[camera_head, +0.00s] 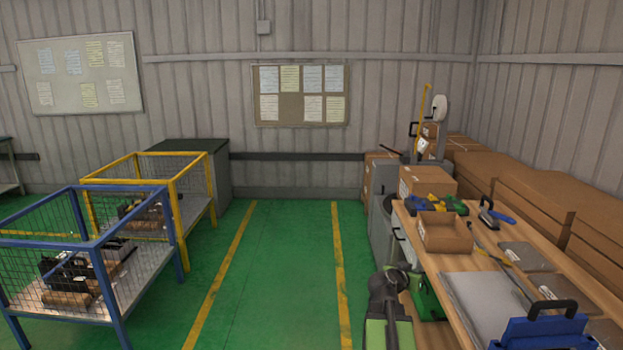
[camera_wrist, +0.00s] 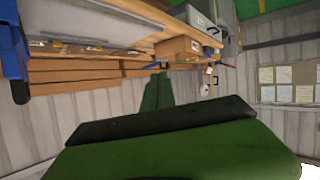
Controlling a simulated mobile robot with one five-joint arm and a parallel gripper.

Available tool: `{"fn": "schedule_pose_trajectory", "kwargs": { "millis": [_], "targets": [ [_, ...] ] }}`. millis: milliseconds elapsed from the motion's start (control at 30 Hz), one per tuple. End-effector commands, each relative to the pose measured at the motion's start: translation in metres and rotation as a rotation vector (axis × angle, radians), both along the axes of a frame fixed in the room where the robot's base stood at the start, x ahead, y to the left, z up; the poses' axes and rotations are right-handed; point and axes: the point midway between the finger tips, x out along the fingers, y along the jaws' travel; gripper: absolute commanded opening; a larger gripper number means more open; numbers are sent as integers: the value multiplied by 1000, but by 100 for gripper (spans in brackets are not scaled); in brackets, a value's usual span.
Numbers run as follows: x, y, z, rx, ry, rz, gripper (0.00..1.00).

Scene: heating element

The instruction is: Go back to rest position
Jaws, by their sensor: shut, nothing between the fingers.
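My gripper (camera_wrist: 160,100) shows in the wrist view as green parts with a dark edge. It is shut and holds nothing. In the head view my green and dark arm (camera_head: 388,308) is at the bottom, just left of the wooden workbench (camera_head: 455,297). The wrist view is turned over, with the workbench (camera_wrist: 110,22) along the top. I cannot make out the fingertips in the head view.
Blue (camera_head: 113,292) and yellow (camera_head: 172,200) mesh cages stand at left. The green floor (camera_head: 285,270) between yellow lines is clear.

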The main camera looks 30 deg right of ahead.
Motion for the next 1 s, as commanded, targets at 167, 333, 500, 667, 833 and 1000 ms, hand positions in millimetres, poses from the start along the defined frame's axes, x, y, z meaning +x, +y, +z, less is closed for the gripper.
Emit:
{"fn": "schedule_pose_trajectory", "kwargs": {
  "millis": [167, 333, 500, 667, 833, 1000],
  "targets": [
    [85, 134, -44, 128, 60, 179, 0],
    [126, 271, -88, 270, 183, 353, 0],
    [123, 412, -135, 433, 388, 552, 0],
    [72, 506, -169, 643, 667, 749, 0],
    [22, 542, -177, 792, 915, 953, 0],
    [19, 537, -177, 774, 954, 994, 0]
  ]
}}
